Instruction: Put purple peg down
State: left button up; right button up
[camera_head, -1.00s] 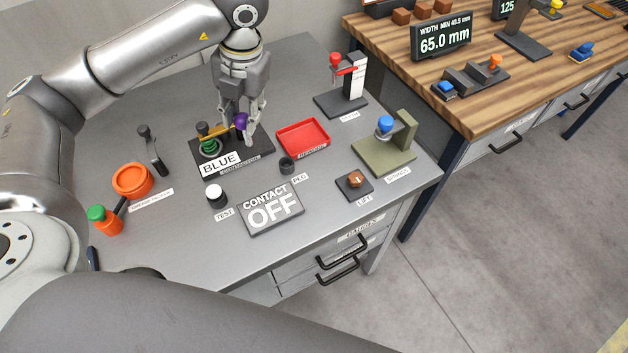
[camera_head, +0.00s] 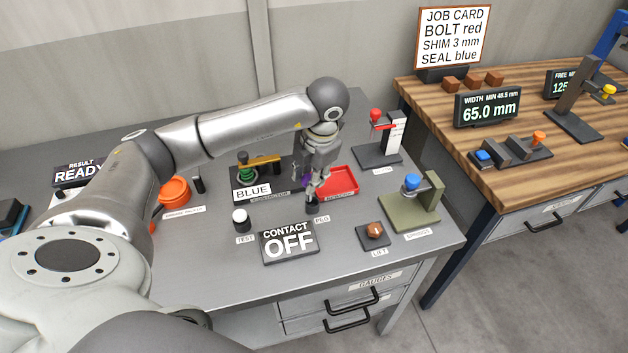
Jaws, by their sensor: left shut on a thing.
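My left gripper (camera_head: 313,192) points down over the grey bench, shut on the purple peg (camera_head: 306,180). Only a small purple patch of the peg shows between the fingers. The fingertips are right by the small black holder (camera_head: 312,204) behind the PEG label (camera_head: 321,219), and partly cover it. I cannot tell whether the peg touches the holder. My right gripper is not in view.
The red tray (camera_head: 343,181) lies just right of the gripper. The contactor block with a green coil and BLUE label (camera_head: 253,192) is to the left. The CONTACT OFF display (camera_head: 289,243) and white TEST button (camera_head: 240,217) are in front.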

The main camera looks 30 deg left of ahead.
pick_arm(q)
jog(key=f+p, duration=0.1)
jog(key=f, duration=0.1)
jog(key=w+f+p, duration=0.2)
jog(key=f, duration=0.1)
jog(key=shift+w+a+f, duration=0.2)
jog(key=shift+a+f, duration=0.1)
jog(key=shift+f, duration=0.3)
jog(key=o, duration=0.6)
jog(key=shift+f+b, duration=0.1)
jog(key=shift+b, duration=0.25)
jog(key=o, duration=0.5)
jog(key=shift+c, duration=0.2)
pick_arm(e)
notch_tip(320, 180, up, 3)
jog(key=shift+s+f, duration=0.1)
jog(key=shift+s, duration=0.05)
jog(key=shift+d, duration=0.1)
